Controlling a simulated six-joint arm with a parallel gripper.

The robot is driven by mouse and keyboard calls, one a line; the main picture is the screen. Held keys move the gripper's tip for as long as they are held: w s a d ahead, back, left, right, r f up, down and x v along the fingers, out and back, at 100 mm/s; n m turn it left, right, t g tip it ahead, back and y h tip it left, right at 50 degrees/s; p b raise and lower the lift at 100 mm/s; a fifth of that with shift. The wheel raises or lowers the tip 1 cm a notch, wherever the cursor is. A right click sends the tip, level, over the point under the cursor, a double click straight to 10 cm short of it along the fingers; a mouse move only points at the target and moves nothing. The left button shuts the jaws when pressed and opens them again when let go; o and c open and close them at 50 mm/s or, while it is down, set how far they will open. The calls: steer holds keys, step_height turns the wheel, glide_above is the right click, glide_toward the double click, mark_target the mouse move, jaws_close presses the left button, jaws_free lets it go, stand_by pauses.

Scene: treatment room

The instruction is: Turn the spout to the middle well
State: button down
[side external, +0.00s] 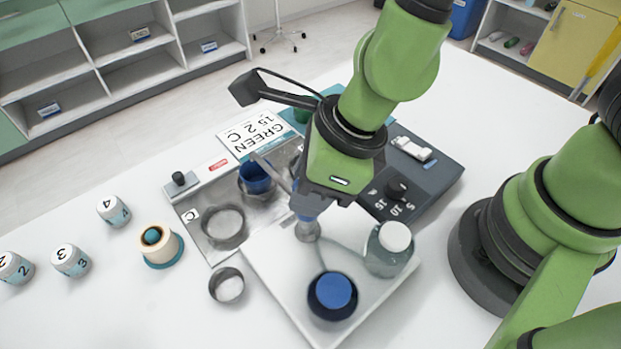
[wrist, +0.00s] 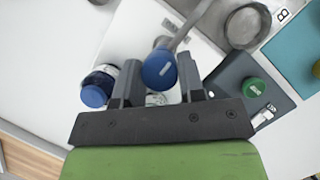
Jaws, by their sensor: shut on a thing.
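The spout (side external: 270,168) is a grey arm that runs from a blue knob (wrist: 158,70) on a metal post. My gripper (side external: 308,205) points down over the post, and its fingers (wrist: 158,80) are shut on the blue knob. In the side view the spout points up and left, with its tip close to a blue cup (side external: 256,182) on the metal basin (side external: 198,212). An empty round well (side external: 223,227) lies at the basin's near left. In the wrist view the spout runs to the upper right, beside a round metal well (wrist: 247,25). My gripper hides part of the basin.
A white tray (side external: 268,262) holds a blue-lidded jar (side external: 332,294) and a white-capped bottle (side external: 390,250) near my gripper. A dark timer box (side external: 440,170) stands right. A small metal dish (side external: 227,286), a cream pot (side external: 157,244) and numbered jars stand left. A GREEN card (side external: 258,133) lies behind.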

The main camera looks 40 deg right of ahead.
steer(key=shift+w, duration=0.1)
steer(key=c, duration=0.7)
jaws_free()
steer(key=shift+n, duration=0.3)
